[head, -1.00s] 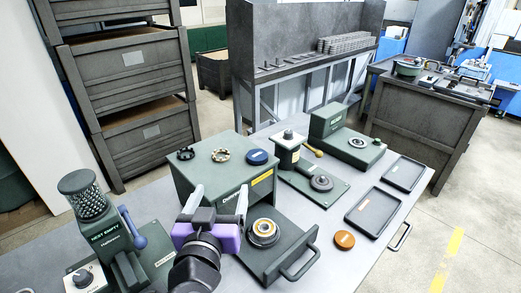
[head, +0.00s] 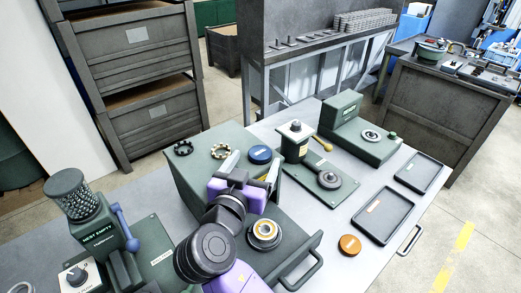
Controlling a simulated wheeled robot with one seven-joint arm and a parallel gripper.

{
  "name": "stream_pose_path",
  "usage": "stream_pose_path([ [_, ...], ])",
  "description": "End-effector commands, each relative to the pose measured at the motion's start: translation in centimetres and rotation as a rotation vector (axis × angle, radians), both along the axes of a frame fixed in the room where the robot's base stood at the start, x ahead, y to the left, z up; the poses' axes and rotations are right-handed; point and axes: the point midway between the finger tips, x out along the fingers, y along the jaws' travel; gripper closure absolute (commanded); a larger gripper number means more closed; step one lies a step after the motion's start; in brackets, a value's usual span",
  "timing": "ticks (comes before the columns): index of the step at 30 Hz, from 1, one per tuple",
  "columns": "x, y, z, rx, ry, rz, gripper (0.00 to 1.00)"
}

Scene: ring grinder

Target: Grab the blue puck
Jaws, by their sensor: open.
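The blue puck (head: 260,154) lies on top of the green box (head: 210,140), near its right edge. Its upper face is in clear view. My gripper (head: 250,167) is open, with its two pale fingers pointing up and away from me, just in front of the puck. One fingertip shows close to the puck's left side, the other just below its right side. I cannot tell whether either finger touches the puck. Nothing shows between the fingers.
Two ring-shaped parts, one dark (head: 183,148) and one cream (head: 220,151), lie left of the puck. A press stand (head: 296,141) rises right of the box. An orange puck (head: 349,244) and trays (head: 383,215) lie farther right.

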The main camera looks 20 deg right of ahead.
Motion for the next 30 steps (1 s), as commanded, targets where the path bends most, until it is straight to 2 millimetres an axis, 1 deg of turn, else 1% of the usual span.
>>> stream_pose_path([
  [1,0.6,-0.7,0.5,-0.001,0.001,-0.005,0.22],
  [6,2.1,-1.9,-0.1,0.001,0.001,-0.001,0.22],
  [15,2.4,-2.1,-0.3,0.002,0.0,0.001,0.22],
  [17,2.4,-2.1,-0.3,0.002,0.0,0.001,0.34],
  [18,2.4,-2.1,-0.3,0.001,0.001,0.001,0.42],
  [20,2.4,-2.1,-0.3,0.001,0.001,0.001,0.54],
  [24,2.4,-2.1,-0.3,0.001,0.001,0.001,0.81],
  [26,2.4,-2.1,-0.3,0.001,0.001,0.0,0.92],
  [30,2.4,-2.1,-0.3,0.0,0.0,0.001,0.92],
])
